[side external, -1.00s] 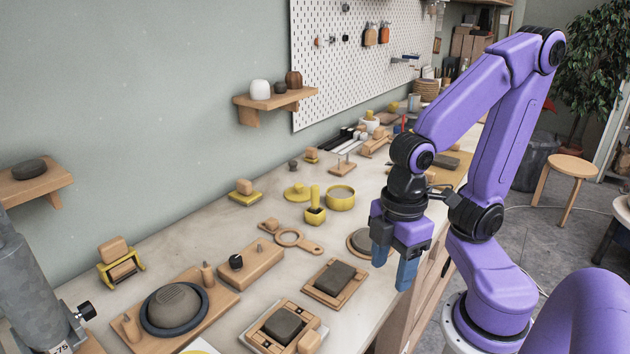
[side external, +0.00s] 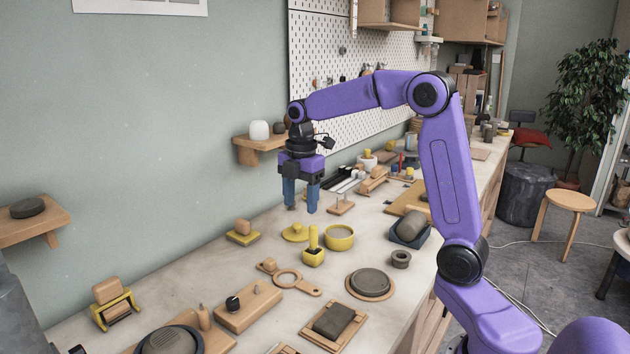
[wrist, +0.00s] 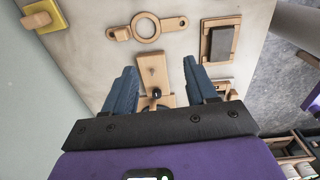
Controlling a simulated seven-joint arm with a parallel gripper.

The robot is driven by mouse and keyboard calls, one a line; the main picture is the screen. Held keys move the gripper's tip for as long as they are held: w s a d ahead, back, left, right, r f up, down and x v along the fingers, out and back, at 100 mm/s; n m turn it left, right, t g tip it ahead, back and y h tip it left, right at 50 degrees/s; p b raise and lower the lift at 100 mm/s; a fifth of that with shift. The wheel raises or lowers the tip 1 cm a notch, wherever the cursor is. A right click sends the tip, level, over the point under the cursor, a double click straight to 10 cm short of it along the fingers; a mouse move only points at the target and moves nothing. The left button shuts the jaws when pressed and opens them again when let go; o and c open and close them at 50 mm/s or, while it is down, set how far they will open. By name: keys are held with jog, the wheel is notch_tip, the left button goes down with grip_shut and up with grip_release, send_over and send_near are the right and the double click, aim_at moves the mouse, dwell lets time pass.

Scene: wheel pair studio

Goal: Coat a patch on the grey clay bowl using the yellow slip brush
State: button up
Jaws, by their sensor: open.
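The yellow slip brush, as I take it, is the upright yellow handle (side external: 313,238) standing in a small yellow holder (side external: 313,258). What looks like the grey clay bowl is a grey dome (side external: 170,343) in a dark ring on a wooden board; the bottom edge cuts it off. My gripper (side external: 302,210) is open and empty, fingers pointing down, raised above the bench. In the side view it appears above and slightly left of the brush; its exact distance is unclear.
A yellow-rimmed pot (side external: 340,237) stands right of the brush, and a yellow disc with a knob (side external: 296,233) lies behind it. A wooden ring tool (side external: 289,278), a knobbed wooden block (side external: 248,306) and a framed grey slab (side external: 334,321) lie in front. A wall shelf (side external: 258,146) is behind my gripper.

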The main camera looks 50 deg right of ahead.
jog(key=n, duration=0.1)
send_near(313, 226)
notch_tip(313, 226, down, 14)
jog(key=shift+w+a+r, duration=0.1)
dwell(0.5)
grip_shut()
jog(key=shift+r, duration=0.2)
dwell(0.4)
jog(key=shift+r, duration=2.85)
